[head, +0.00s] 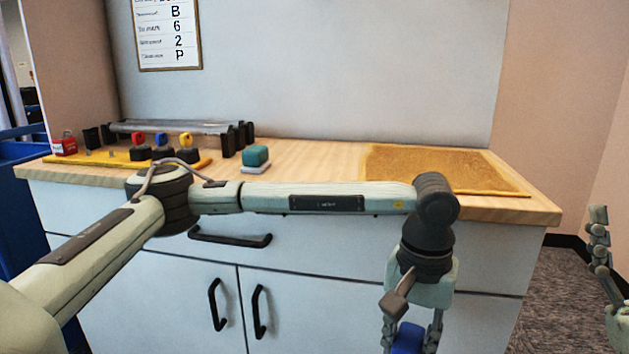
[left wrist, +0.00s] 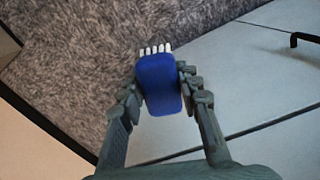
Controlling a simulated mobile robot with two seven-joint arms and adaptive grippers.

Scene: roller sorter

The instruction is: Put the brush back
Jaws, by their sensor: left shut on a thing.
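A blue brush (head: 408,339) with white bristles is held by my left gripper (head: 411,346) at the bottom of the head view, in front of the cabinet and below the counter's edge. In the left wrist view the brush (left wrist: 160,88) sits between the two fingers, its bristles pointing away from the palm. The left gripper (left wrist: 160,90) is shut on it. My right gripper (head: 600,245) shows only in part at the right edge of the head view, and its opening cannot be made out.
The wooden counter (head: 320,155) carries a tan mat (head: 440,168) at right. A teal block on a white base (head: 256,158), red, blue and yellow-topped items (head: 160,145), and a long grey roller (head: 170,127) stand at left. Cabinet handles (head: 230,239) stick out below.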

